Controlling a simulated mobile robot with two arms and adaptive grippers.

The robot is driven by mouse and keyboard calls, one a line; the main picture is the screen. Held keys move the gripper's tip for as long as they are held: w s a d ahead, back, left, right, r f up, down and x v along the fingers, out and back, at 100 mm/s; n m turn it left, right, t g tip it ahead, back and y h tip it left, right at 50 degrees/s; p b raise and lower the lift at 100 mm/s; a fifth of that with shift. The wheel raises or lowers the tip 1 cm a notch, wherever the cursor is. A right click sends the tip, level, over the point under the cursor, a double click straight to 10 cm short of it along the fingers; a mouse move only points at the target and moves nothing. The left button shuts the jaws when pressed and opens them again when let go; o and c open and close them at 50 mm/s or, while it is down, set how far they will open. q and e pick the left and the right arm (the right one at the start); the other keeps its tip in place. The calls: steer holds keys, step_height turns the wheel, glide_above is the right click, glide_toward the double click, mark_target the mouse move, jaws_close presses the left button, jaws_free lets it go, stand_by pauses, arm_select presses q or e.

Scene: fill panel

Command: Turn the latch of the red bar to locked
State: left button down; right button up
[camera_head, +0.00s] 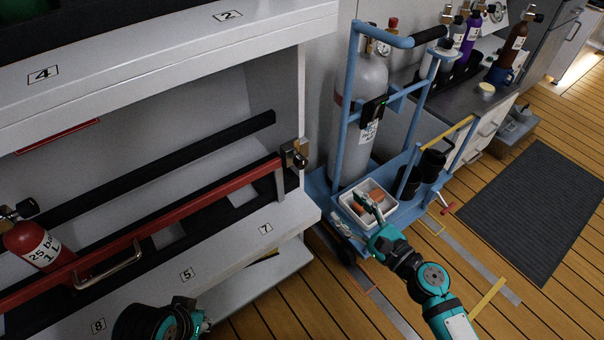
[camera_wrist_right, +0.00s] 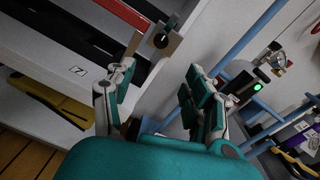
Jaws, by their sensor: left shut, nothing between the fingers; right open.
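The red bar (camera_head: 190,212) runs along the front of the shelf. Its right end meets a brass-coloured latch (camera_head: 294,154) with a dark knob, at the shelf's end post. In the right wrist view the latch (camera_wrist_right: 160,40) shows ahead of the fingertips, with the end of the red bar (camera_wrist_right: 122,10) at upper left. Which way the latch is turned is too small to tell. My right gripper (camera_head: 348,207) is open and empty, right of and below the latch in the head view; its spread fingers (camera_wrist_right: 160,70) are apart from it.
A blue trolley (camera_head: 322,184) with a grey gas cylinder (camera_head: 362,95) and a white bin (camera_head: 352,190) stands close beside my right gripper. The wooden floor at lower right is mostly clear.

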mark_target(303, 164)
steer(key=x, duration=1.6)
steer(key=shift+a+r, duration=0.1)
steer(key=shift+r, duration=0.3)
steer(key=shift+w+a+b, duration=0.3)
steer(key=shift+w+a, duration=0.1)
steer(key=shift+w, duration=0.15)
arm_select(q)
steer(key=shift+w, duration=0.35)
arm_select(e)
jaws_close()
arm_select(q)
steer(key=shift+d, duration=0.1)
